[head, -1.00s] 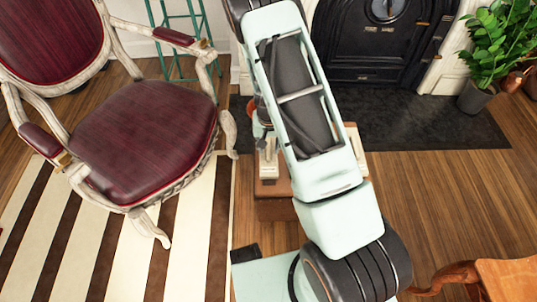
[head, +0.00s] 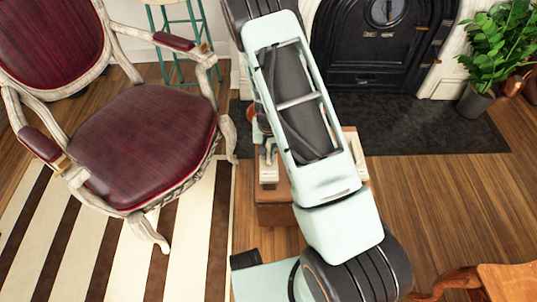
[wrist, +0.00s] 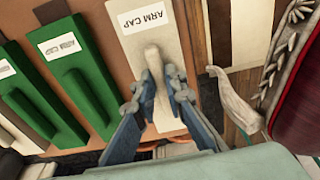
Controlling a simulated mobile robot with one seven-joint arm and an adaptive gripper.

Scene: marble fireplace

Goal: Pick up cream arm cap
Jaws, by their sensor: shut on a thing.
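The cream arm cap (wrist: 148,42) is a flat pale slab with a raised grip and an "ARM CAP" label, in the upper middle of the wrist view. My gripper (wrist: 155,82) has its two blue fingers closed on either side of the raised grip. The slab lies on or just above a brown wooden surface; I cannot tell whether it is lifted. In the head view a cream piece (head: 268,176) shows at the left end of the wooden box top, left of my arm. My arm hides most of the box top there.
Two green caps (wrist: 57,48) with labels and grips lie left of the cream one in the wrist view. The wooden box (head: 274,206) stands on the floor. A red armchair (head: 145,140) is at left, a black fireplace (head: 375,45) behind, and a plant (head: 500,50) at right.

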